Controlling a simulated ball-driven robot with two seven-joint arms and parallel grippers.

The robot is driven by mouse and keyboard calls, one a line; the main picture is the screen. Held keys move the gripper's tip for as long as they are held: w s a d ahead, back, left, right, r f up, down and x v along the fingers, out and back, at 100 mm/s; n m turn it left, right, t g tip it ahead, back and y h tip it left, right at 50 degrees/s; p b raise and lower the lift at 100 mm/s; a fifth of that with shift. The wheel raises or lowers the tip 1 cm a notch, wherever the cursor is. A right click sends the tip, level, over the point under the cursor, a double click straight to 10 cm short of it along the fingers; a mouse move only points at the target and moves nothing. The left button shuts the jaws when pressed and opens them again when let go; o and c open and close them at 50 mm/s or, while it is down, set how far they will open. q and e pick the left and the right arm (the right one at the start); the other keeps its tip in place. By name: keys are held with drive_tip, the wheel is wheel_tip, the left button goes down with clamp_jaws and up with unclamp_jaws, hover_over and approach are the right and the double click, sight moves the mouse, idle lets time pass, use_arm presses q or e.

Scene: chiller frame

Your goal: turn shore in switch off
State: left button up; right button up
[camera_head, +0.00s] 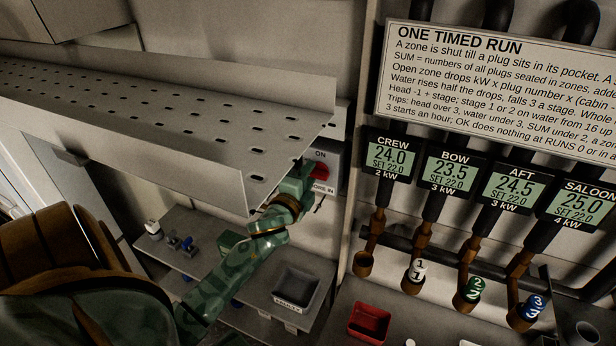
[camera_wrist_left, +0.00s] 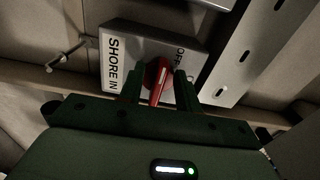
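The shore in switch (camera_head: 334,155) is a light grey box on the back wall, with "ON" above its red handle (camera_head: 321,171) and "SHORE IN" below. My left gripper (camera_head: 306,181) is at the switch, below the perforated shelf, and partly hides it. In the left wrist view the box (camera_wrist_left: 130,62) shows "SHORE IN" and "OFF", turned sideways. The red handle (camera_wrist_left: 160,82) stands between the two fingers of my left gripper (camera_wrist_left: 160,88). The fingers look open, with small gaps beside the handle. The "ON" mark is hidden there. My right gripper is not in view.
A perforated metal shelf (camera_head: 150,105) hangs just above my left forearm. A grey tray (camera_head: 297,290), a red tray (camera_head: 368,322) and small fittings (camera_head: 182,244) lie below. Zone displays (camera_head: 390,158) and numbered plugs (camera_head: 474,288) are at right, under a text sign (camera_head: 490,75).

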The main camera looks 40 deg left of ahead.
use_arm(q)
drive_tip(key=b+v, duration=0.3)
drive_tip(key=v, duration=1.3)
drive_tip(key=shift+s, duration=0.2)
